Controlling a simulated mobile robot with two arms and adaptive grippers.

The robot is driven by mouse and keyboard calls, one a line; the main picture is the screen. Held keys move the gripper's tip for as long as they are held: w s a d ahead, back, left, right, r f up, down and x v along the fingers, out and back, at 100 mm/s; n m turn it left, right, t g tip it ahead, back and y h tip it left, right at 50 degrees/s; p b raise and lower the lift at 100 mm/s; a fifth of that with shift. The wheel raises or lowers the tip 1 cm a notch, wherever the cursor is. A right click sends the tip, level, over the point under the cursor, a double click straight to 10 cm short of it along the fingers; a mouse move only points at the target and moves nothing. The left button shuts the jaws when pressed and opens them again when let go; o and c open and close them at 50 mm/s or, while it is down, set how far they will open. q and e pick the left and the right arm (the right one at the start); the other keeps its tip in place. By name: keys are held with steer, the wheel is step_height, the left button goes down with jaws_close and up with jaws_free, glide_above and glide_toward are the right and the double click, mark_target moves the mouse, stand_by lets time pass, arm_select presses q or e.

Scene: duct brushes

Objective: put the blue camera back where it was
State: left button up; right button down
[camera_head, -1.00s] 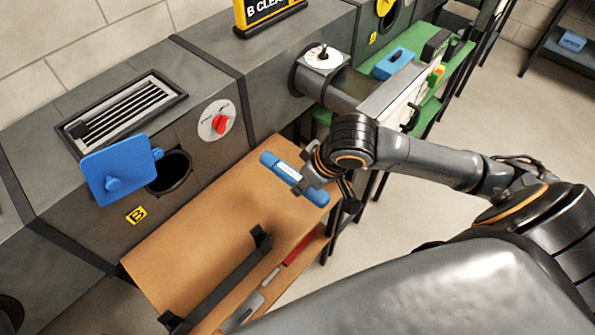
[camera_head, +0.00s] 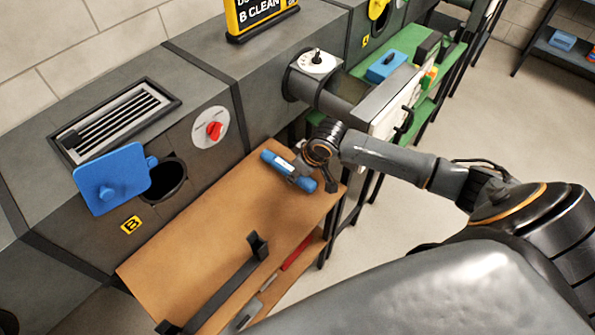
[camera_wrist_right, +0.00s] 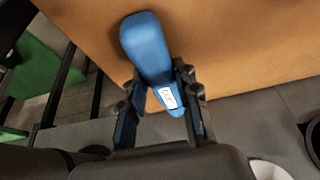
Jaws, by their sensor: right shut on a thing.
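The blue camera (camera_head: 276,161) is a long rounded blue body with a small white label. My right gripper (camera_head: 302,172) is shut on it near its right end, at the far right corner of the wooden bench top (camera_head: 215,225). In the right wrist view the blue camera (camera_wrist_right: 147,45) points away between the fingers of my right gripper (camera_wrist_right: 165,98), its label near the fingertips. I cannot tell whether it touches the bench or hangs just above it. My left gripper is not in view.
A grey duct with an open round port (camera_head: 167,178) and a blue hatch (camera_head: 112,180) runs behind the bench. A black rack bar (camera_head: 225,290) lies along the bench's near side. A green bench (camera_head: 428,52) holds a blue box (camera_head: 386,66). The bench middle is clear.

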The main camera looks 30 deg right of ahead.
steer(key=shift+f, duration=0.15)
steer(key=c, duration=1)
jaws_free()
steer(key=shift+s+r, duration=0.1)
steer(key=shift+r, duration=0.3)
steer(key=v, duration=1.1)
steer(key=shift+s+r+p, duration=0.1)
steer(key=shift+r+p, duration=0.1)
steer(key=shift+p, duration=0.1)
